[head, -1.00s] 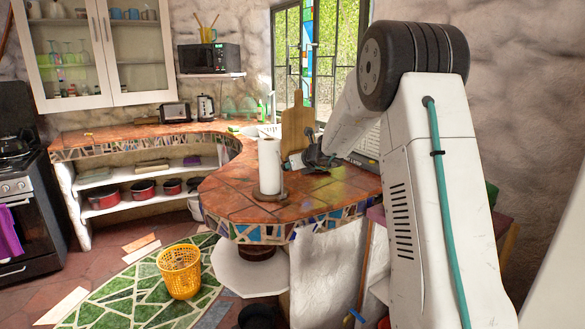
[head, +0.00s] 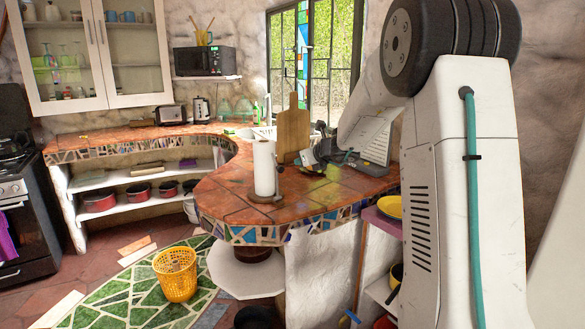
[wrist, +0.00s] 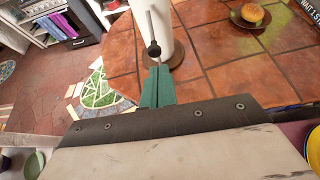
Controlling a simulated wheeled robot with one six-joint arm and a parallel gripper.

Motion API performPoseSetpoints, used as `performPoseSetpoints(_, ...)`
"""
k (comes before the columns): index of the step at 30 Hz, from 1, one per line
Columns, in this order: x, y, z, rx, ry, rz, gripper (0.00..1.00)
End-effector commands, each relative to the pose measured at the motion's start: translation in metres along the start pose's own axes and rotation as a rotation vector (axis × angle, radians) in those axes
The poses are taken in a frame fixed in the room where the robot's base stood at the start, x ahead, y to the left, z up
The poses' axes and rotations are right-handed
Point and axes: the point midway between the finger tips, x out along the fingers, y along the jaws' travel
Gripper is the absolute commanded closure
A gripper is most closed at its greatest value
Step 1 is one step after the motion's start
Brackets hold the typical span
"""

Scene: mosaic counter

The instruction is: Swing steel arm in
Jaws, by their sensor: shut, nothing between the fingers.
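A white paper roll (head: 264,168) stands upright on a round brown base (head: 265,197) on the tiled counter. In the wrist view the roll (wrist: 170,30) is at the top centre. The thin steel arm (wrist: 151,22) runs down in front of the roll's left part and ends in a black knob (wrist: 154,48). My gripper (wrist: 155,68) has its teal fingers shut and empty. Their tips are right by the knob in the picture; whether they touch it I cannot tell. In the head view my gripper's end is at the roll's right, and its fingertips are hard to make out.
A wooden board (head: 293,132) leans behind the roll. A bun (wrist: 253,13) on a brown plate (wrist: 247,24) lies on the counter to the right. A yellow dish (head: 390,206) sits on a purple-topped shelf. A yellow basket (head: 176,275) stands on the floor. The counter's front is clear.

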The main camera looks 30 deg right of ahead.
Motion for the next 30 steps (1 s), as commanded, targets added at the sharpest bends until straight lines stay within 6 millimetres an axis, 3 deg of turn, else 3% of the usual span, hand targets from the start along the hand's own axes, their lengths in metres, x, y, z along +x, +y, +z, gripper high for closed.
performPoseSetpoints(3, -0.022, 0.004, 0.01, -0.003, -0.002, 0.003, 1.0)
performPoseSetpoints(9, -0.043, 0.004, 0.017, -0.003, 0.0, 0.005, 1.0)
performPoseSetpoints(30, -0.048, 0.002, 0.018, -0.015, 0.002, 0.003, 1.0)
